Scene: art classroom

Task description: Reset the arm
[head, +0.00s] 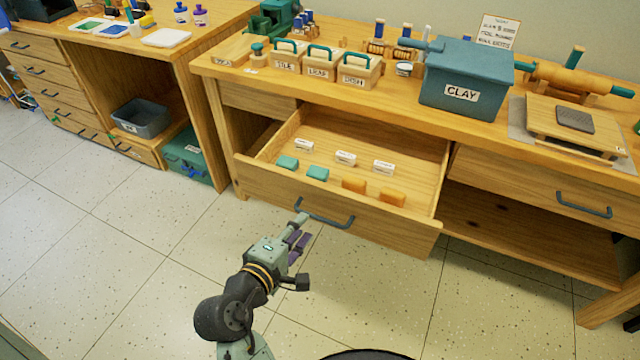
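My gripper (299,237) is at the end of my arm, low in the middle of the head view. It is in front of the open wooden drawer (420,232), near the left end of the drawer's dark handle (325,214). I cannot tell whether it touches the handle. Two finger parts show with a gap between them, and I see nothing held there. The drawer is pulled out and holds several small white, teal and orange blocks.
The workbench top (400,92) carries labelled wooden boxes, a teal CLAY box (466,80), a rolling pin (570,78) and a board (570,130). A grey bin (141,118) and teal crate (188,158) stand at left. The tiled floor (110,270) is clear left of my arm.

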